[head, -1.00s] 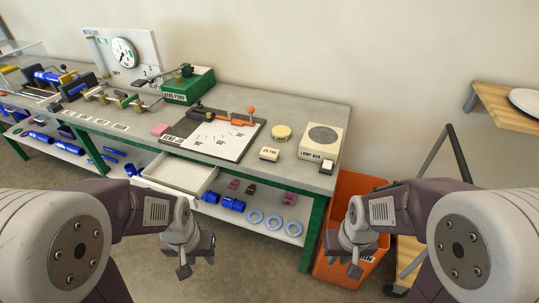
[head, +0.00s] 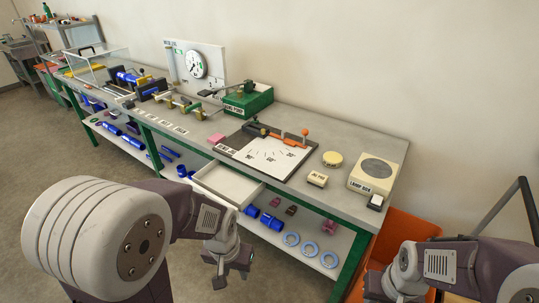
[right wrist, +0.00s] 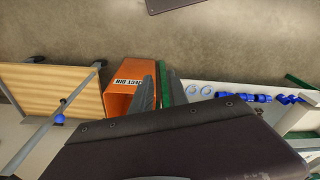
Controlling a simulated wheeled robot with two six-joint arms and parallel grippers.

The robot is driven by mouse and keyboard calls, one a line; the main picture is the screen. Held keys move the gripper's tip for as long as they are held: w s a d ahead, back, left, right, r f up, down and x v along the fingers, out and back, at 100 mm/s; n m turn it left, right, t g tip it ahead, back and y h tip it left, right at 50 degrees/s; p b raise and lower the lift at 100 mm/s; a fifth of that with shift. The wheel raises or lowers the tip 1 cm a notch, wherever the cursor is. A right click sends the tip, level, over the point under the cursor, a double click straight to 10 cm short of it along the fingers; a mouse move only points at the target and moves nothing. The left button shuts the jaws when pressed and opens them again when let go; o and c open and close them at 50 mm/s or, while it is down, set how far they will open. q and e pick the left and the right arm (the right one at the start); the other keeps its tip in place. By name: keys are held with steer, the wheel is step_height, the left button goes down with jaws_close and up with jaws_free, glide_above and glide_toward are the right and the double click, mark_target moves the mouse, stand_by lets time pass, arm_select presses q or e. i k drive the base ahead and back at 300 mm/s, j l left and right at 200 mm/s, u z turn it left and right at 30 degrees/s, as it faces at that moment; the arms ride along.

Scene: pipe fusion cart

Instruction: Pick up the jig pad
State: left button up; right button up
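The jig pad (head: 317,180) is a small cream block with a dark label on its front. It lies on the grey bench top near the front edge, with nothing on it. My left gripper (head: 222,272) hangs in front of the bench, below and left of the pad, well apart from it; its finger gap is not clear. My right gripper is at the lower right of the head view, partly cut off.
The lamp box (head: 375,174) stands right of the pad, and a round yellow disc (head: 333,159) lies behind it. The angle board (head: 264,152) is to the left. An open drawer (head: 228,186) juts from the bench. An orange bin (head: 403,232) stands at the bench's right end.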

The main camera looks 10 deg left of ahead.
mark_target(315, 179)
steer(key=i+l+u, duration=0.2)
steer(key=u, duration=0.2)
steer(key=i+l+u, duration=0.15)
steer(key=u, duration=0.25)
steer(key=i+l+u, duration=0.15)
steer(key=l+u, duration=0.25)
steer(key=i+l+u, duration=0.1)
steer(key=l+u, duration=0.25)
steer(key=j, duration=0.1)
